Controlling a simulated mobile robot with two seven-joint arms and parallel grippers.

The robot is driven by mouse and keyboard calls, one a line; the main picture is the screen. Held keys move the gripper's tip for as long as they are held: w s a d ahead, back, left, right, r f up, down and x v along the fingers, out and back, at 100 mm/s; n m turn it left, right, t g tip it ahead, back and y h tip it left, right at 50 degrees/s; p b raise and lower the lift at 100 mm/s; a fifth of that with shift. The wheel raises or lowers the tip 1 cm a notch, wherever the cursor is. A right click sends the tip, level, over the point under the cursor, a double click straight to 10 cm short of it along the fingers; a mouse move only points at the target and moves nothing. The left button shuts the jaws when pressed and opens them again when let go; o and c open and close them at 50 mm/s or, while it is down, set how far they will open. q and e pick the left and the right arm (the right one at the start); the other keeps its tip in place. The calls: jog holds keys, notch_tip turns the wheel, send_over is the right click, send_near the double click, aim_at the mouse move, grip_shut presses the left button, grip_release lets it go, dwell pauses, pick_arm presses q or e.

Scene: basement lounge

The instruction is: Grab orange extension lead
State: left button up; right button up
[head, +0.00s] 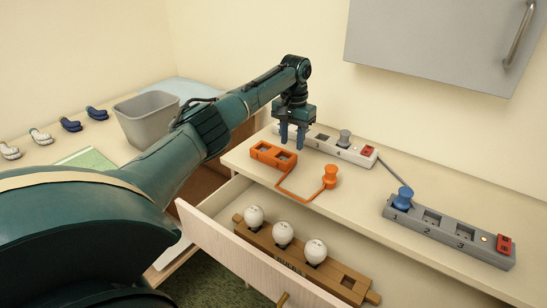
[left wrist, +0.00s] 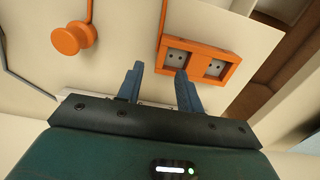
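The orange extension lead lies on the cabinet top. Its two-socket block (head: 273,155) is at the left, and a cord loops to a round orange plug (head: 330,176) at the right. My left gripper (head: 292,137) is above the top, just behind and right of the block, pointing down. Its blue fingers are apart with nothing between them. In the left wrist view the fingers (left wrist: 160,88) show near the socket block (left wrist: 197,61), with the orange plug (left wrist: 73,38) off to the left. I cannot tell whether a finger touches the block. My right gripper is not in view.
A white power strip (head: 325,142) lies behind the lead; a grey one (head: 450,232) with a blue plug (head: 403,198) lies at right. An open drawer (head: 235,245) below holds a wooden rack with white bulbs. A grey bin (head: 147,115) stands left.

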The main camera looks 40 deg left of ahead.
aim_at(291, 159)
pick_arm(q)
jog(key=shift+a+f, duration=0.15)
jog(key=shift+f, duration=2.9)
jog(key=shift+c, duration=0.4)
grip_shut()
jog(key=shift+r, duration=0.1)
